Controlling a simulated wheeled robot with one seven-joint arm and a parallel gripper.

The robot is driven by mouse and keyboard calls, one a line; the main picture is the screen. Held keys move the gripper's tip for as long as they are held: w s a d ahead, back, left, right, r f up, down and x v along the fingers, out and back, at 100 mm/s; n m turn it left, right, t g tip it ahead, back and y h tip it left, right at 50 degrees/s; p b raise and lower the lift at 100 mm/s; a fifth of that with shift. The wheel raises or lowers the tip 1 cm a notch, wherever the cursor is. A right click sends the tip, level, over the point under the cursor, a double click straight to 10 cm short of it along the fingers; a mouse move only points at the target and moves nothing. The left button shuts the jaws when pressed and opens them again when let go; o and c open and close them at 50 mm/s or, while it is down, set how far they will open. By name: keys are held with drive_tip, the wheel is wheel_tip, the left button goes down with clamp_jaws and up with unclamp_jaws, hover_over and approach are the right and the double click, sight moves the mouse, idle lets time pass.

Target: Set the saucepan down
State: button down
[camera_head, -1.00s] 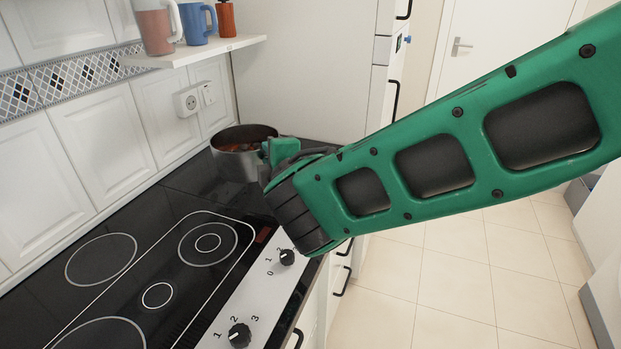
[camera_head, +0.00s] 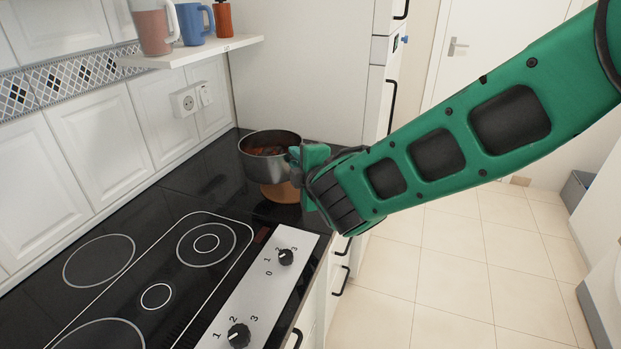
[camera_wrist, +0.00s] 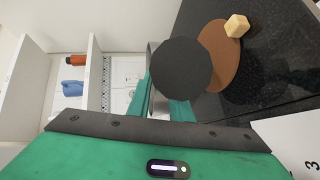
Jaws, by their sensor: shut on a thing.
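The grey metal saucepan (camera_head: 265,170), with reddish-brown contents, is upright at the far end of the dark counter. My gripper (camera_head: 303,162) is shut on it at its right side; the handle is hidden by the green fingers. A round brown mat (camera_head: 284,193) lies on the counter partly under the pan. I cannot tell whether the pan touches it. In the wrist view, a dark round disc, seemingly the saucepan's base (camera_wrist: 180,68), overlaps the brown mat (camera_wrist: 225,60) in front of my green gripper fingers (camera_wrist: 163,100).
The hob (camera_head: 150,280) with knobs is in the near part of the counter. A wall shelf (camera_head: 190,52) with mugs is above left. A tall white cabinet (camera_head: 300,70) stands behind the pan.

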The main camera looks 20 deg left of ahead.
drive_tip(key=shift+w+d+f, duration=0.5)
drive_tip(key=shift+w+f, duration=0.25)
drive_tip(key=shift+f, duration=0.4)
drive_tip(key=shift+w+d+f, duration=0.5)
drive_tip(key=shift+w+f, duration=0.25)
drive_tip(key=shift+f, duration=0.45)
drive_tip(key=shift+w+d+f, duration=0.5)
drive_tip(key=shift+w+f, duration=0.25)
drive_tip(key=shift+f, duration=0.4)
drive_tip(key=c, duration=1.6)
unclamp_jaws()
drive_tip(key=shift+f, duration=0.15)
drive_tip(key=v, duration=1.2)
drive_tip(key=shift+s, duration=0.15)
